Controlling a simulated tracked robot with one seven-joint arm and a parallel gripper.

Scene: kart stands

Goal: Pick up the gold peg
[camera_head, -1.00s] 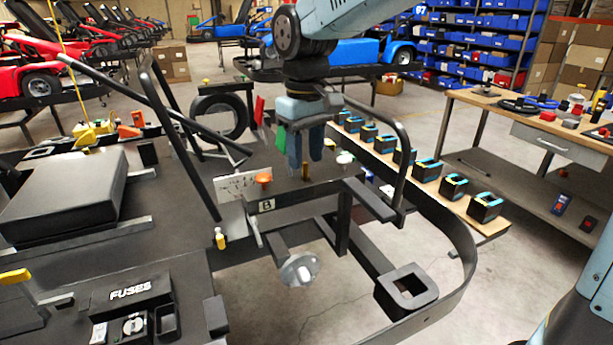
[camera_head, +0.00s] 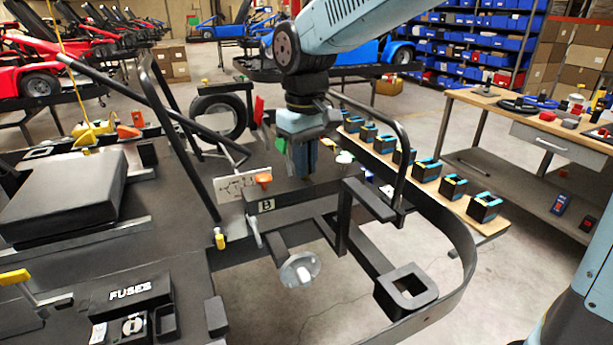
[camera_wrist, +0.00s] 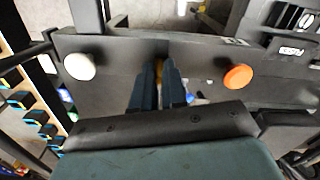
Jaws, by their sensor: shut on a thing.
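My gripper (camera_head: 306,174) is down at the dark panel marked B (camera_head: 320,188), with its blue-grey fingers close together. It is shut on the gold peg (camera_wrist: 160,66), of which only a thin sliver shows between the fingertips in the wrist view. In the head view the fingers hide the peg. The fingers (camera_wrist: 160,85) point at the panel between a white knob (camera_wrist: 79,66) and an orange knob (camera_wrist: 238,77). I cannot tell whether the peg still touches the panel.
The orange knob (camera_head: 264,179) and white knob (camera_head: 344,157) stand close on either side of my gripper. A black tube hoop (camera_head: 402,150) rises at the right. A white card (camera_head: 238,187) stands at the left. A bench with several black-and-blue blocks (camera_head: 453,187) lies beyond.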

